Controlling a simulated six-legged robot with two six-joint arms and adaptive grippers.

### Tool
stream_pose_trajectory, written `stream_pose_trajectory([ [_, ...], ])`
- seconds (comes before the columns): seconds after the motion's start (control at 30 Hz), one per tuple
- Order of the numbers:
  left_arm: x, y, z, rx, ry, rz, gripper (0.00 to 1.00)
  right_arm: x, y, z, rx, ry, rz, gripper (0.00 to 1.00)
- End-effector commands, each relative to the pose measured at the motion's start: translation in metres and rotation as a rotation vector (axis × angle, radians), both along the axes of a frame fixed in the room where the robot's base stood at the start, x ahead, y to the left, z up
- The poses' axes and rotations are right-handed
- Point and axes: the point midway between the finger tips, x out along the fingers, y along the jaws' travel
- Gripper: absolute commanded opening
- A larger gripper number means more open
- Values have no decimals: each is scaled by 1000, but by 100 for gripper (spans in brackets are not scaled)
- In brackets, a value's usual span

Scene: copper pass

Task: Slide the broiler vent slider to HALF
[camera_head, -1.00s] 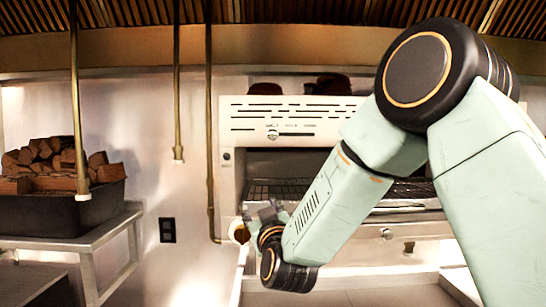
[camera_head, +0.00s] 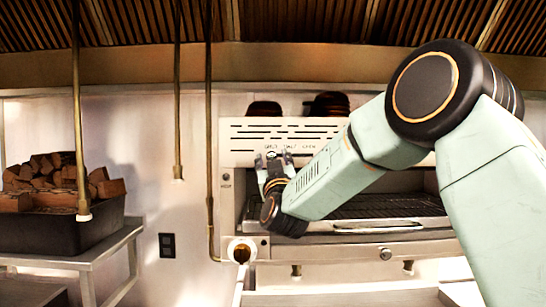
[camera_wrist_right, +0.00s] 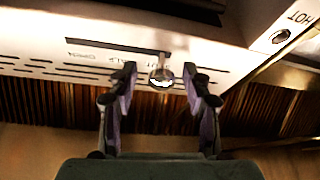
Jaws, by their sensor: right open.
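The broiler vent slider is a round metal knob (camera_wrist_right: 161,76) on a short stem, at one end of a dark slot (camera_wrist_right: 108,47) in the white broiler front (camera_head: 290,132). In the right wrist view the lettering is upside down; the knob is at the end away from OPEN, by the SHUT label. My right gripper (camera_head: 274,158) is open in front of the panel. In the right wrist view its two fingers (camera_wrist_right: 160,84) stand either side of the knob, with a gap on each side. In the head view the gripper partly hides the knob and slot. My left gripper is not in view.
Below the panel are the broiler opening with its wire rack (camera_head: 385,206) and a front handle rail (camera_head: 390,225). Brass pipes (camera_head: 209,130) hang on the left. A tray of firewood (camera_head: 60,215) stands on a side table. Dark pots (camera_head: 327,104) sit on top.

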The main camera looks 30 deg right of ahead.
Motion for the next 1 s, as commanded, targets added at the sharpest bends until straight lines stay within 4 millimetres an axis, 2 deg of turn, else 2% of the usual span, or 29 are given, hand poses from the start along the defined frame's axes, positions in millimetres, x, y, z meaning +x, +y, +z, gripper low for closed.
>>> stream_pose_trajectory([
  [0.27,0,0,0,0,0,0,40,2,-1,0,1,1,0,49],
  [0.87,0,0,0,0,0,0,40,1,0,0,-1,-1,0,0],
  [1.0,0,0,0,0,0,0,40,1,0,0,-2,-1,0,0],
])
